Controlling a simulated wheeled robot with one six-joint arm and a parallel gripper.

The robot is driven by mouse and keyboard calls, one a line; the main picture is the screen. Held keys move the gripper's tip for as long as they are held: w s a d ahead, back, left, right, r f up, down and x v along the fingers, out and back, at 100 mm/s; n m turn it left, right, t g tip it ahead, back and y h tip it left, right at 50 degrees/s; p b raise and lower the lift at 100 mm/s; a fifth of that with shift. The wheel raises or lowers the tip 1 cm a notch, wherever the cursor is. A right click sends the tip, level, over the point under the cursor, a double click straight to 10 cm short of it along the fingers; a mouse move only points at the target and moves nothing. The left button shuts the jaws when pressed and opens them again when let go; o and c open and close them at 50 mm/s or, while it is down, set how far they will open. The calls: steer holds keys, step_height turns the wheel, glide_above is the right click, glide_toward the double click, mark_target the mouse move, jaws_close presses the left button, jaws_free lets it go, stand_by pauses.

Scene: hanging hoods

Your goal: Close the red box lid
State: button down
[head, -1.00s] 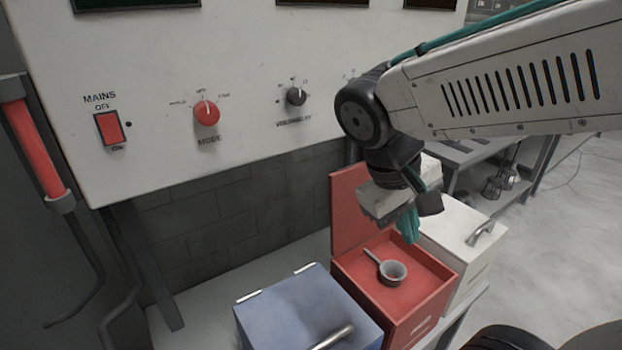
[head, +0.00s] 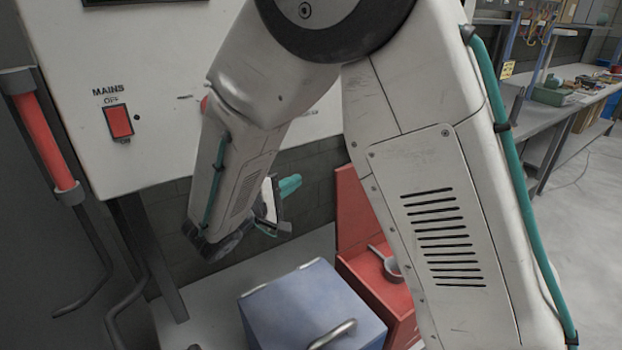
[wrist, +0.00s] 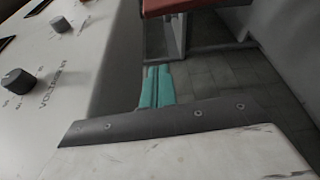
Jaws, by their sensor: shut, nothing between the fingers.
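The red box (head: 378,295) stands right of the blue box in the head view, partly hidden behind my arm. Its red lid (head: 354,208) stands upright at the back, so the box is open. My gripper (head: 290,186) has teal fingers and is left of the raised lid, above the blue box's back edge and apart from the lid. In the wrist view the teal fingers (wrist: 157,86) are together and hold nothing.
The blue box (head: 312,305) with a closed lid and metal handle stands in front. The white control panel (head: 150,150) is behind, with a red mains switch (head: 119,122).

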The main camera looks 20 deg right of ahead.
steer(key=d, duration=0.8)
steer(key=shift+w+d, duration=0.3)
steer(key=shift+d, duration=0.1)
steer(key=shift+r, duration=0.1)
